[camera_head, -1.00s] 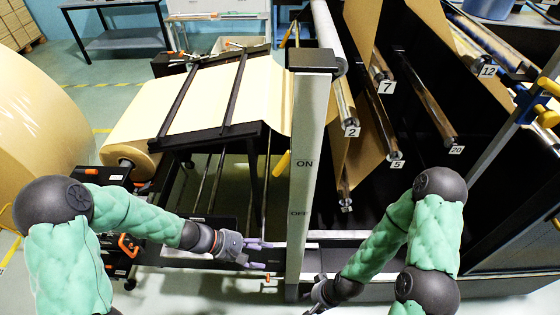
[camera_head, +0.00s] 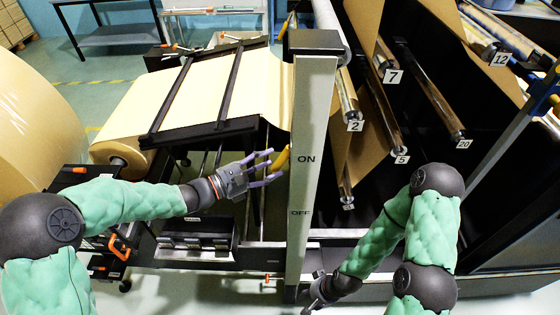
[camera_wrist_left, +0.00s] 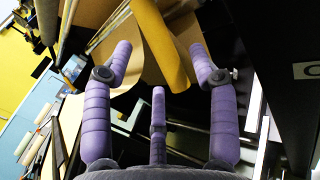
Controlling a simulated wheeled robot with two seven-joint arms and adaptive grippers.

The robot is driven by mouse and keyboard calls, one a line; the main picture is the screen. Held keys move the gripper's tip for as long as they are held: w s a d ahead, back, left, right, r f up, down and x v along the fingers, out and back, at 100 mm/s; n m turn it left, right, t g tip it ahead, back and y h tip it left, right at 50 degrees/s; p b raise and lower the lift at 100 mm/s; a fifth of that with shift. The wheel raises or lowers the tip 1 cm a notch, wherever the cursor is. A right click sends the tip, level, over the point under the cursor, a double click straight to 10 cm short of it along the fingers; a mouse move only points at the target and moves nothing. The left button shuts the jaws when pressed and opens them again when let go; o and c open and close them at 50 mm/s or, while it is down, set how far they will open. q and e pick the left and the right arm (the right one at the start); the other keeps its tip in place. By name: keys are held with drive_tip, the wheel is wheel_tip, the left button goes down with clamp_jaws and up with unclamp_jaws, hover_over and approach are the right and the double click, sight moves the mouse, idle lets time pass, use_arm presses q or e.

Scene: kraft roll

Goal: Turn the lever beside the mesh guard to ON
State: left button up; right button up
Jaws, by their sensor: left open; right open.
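The yellow lever (camera_head: 282,159) shows at the left edge of the light upright post (camera_head: 312,180), about level with its ON label (camera_head: 306,159). The OFF label (camera_head: 300,212) is lower on the post. My left gripper (camera_head: 268,165) is open, its fingertips just left of the lever. In the left wrist view the lever (camera_wrist_left: 160,45) lies between the spread purple fingers (camera_wrist_left: 160,62), with no clear contact. The lever's pivot is hidden, and I cannot make out the mesh guard. My right gripper (camera_head: 308,290) is low by the post's foot, partly hidden, holding nothing visible.
A kraft paper web (camera_head: 215,90) runs over a black frame left of the post. Numbered rollers, such as one tagged 2 (camera_head: 355,126), stand right of it. A dark box (camera_head: 195,240) is below my left forearm.

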sight(280, 159)
use_arm(q)
drive_tip(key=shift+b+x, duration=0.35)
drive_tip(key=shift+x, duration=1.7)
clamp_jaws()
